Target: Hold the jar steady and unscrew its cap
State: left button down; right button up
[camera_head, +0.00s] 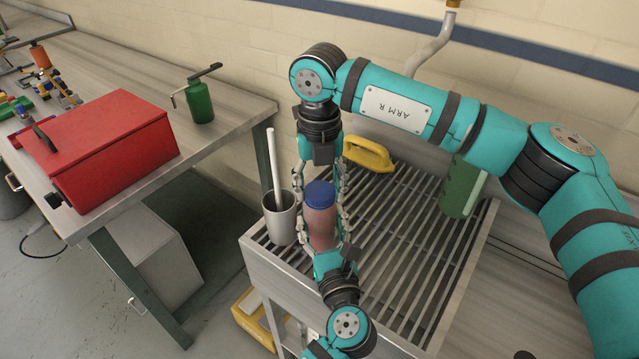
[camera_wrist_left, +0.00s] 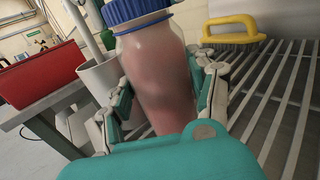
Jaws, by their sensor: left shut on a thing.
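The jar (camera_head: 320,228) stands upright near the left side of a slatted metal rack, with reddish-brown contents and a blue cap (camera_head: 320,194) on top. In the left wrist view the jar (camera_wrist_left: 160,75) fills the middle, and the cap (camera_wrist_left: 137,10) is cut off by the top edge. My left gripper (camera_head: 325,226) comes from below and is shut on the jar's body, one finger on each side. My right gripper (camera_head: 320,187) reaches down from above. Its fingers are spread on both sides of the cap, with visible gaps. The right gripper does not show in the left wrist view.
A grey cup (camera_head: 279,222) with a white rod stands close left of the jar. A yellow-handled brush (camera_head: 368,154) lies behind on the slatted rack (camera_head: 420,240). A green container (camera_head: 460,188) stands at right. A bench at left holds a red toolbox (camera_head: 105,145) and green oil can (camera_head: 199,102).

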jog(key=c, duration=0.6)
jog(key=n, duration=0.6)
jog(key=shift+n, duration=0.4)
jog(key=o, duration=1.3)
jog(key=shift+c, duration=0.2)
jog(key=shift+r, duration=0.15)
